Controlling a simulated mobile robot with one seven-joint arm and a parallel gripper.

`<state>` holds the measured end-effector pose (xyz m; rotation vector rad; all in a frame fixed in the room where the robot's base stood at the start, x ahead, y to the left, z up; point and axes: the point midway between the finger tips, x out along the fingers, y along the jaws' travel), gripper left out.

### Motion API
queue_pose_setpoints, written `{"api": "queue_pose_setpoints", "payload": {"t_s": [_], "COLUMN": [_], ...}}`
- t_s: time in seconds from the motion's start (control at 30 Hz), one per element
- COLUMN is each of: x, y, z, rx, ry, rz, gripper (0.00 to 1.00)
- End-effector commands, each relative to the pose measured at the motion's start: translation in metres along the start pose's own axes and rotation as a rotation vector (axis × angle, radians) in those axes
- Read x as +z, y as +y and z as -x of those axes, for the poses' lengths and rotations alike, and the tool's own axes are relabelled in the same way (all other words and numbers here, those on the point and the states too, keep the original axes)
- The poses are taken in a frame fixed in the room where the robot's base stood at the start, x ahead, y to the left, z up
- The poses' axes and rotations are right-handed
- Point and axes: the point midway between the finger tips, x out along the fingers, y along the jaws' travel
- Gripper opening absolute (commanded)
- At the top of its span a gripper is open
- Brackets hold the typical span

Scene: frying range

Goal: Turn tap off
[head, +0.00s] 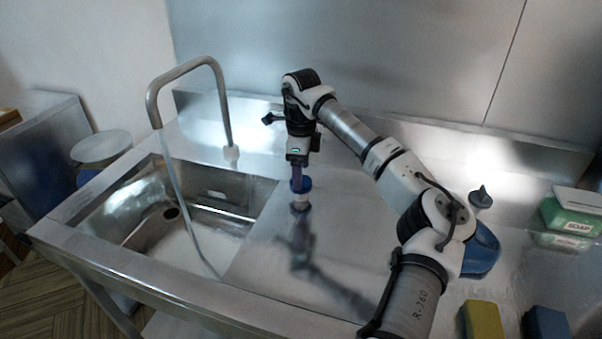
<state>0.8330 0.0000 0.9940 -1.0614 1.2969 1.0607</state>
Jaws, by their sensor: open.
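The tap is a tall bent steel pipe (187,68) that rises from the counter behind the sink and arches over the basin. A thin pale stream of water (184,205) runs from its spout down into the steel sink (128,208). To the right of the sink, a short knob with a blue and white top (301,186) stands upright on the counter; it looks like the tap's handle. My gripper (298,178) points straight down at the knob, open, with its fingers at the knob's top. I cannot tell whether they touch it.
At the right are a blue bottle (481,250), a green and white soap box (572,215), a yellow sponge (482,321) and a blue sponge (546,323). A round-topped stool (101,146) stands left of the sink. A metal wall rises behind the counter.

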Motion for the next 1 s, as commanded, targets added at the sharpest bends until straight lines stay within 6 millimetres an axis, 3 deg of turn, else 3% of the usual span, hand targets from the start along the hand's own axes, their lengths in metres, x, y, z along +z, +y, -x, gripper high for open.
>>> {"api": "queue_pose_setpoints", "payload": {"t_s": [0.2,0.57,0.9,1.0], "x": [0.001,0.0,0.0,0.0], "y": [0.0,0.0,0.0,0.0], "z": [-0.024,-0.029,-0.029,-0.029], "rx": [0.001,0.0,0.001,0.001], "ry": [-0.001,0.0,0.0,0.0], "rz": [0.001,0.0,0.001,-0.001], "gripper": [0.72,0.72,0.27,0.27]}}
